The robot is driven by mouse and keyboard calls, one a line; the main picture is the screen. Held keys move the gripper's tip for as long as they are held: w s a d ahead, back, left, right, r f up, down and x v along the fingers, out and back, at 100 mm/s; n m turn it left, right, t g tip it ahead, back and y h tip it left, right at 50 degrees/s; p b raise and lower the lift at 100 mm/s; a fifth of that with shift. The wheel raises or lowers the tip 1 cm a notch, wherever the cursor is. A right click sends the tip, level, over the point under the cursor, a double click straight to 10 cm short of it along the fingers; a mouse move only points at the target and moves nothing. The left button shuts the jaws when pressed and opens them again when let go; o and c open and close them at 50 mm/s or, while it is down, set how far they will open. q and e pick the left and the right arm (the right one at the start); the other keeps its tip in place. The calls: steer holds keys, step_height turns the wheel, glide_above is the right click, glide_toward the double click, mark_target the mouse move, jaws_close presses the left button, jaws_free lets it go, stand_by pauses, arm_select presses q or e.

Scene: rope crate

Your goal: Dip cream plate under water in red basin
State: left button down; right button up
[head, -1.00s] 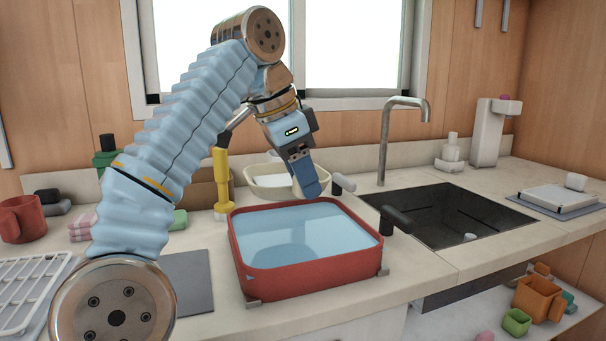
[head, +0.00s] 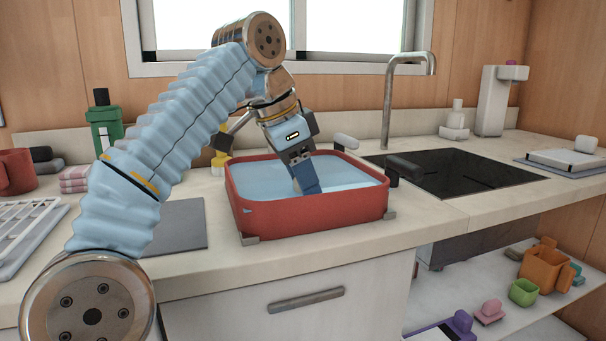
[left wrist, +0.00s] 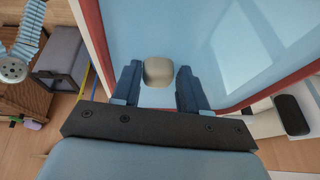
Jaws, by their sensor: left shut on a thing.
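The red basin (head: 310,217) stands on the counter, filled with light blue water (head: 345,176). My left gripper (head: 308,188) reaches down into the basin, its fingertips at about the water surface. In the left wrist view, a small cream piece (left wrist: 158,72) sits between the gripper's blue fingers (left wrist: 158,95), over the water. I take it as part of the cream plate; its rest is hidden or cannot be made out. The gripper is shut on it. The plate does not show in the head view. My right gripper is not in view.
A green bottle (head: 104,125), red mug (head: 17,172) and white rack (head: 28,230) are left. Counter in front is clear.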

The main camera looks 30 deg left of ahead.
arm_select(q)
steer(key=shift+f+b, duration=0.35)
steer(key=shift+f, duration=0.15)
stand_by(0.5)
steer(key=c, duration=0.5)
jaws_free()
steer(key=shift+r, duration=0.1)
steer(key=p+v, duration=0.9)
steer(key=v, duration=0.4)
steer(key=shift+s+r, duration=0.25)
steer(key=shift+a, duration=0.1)
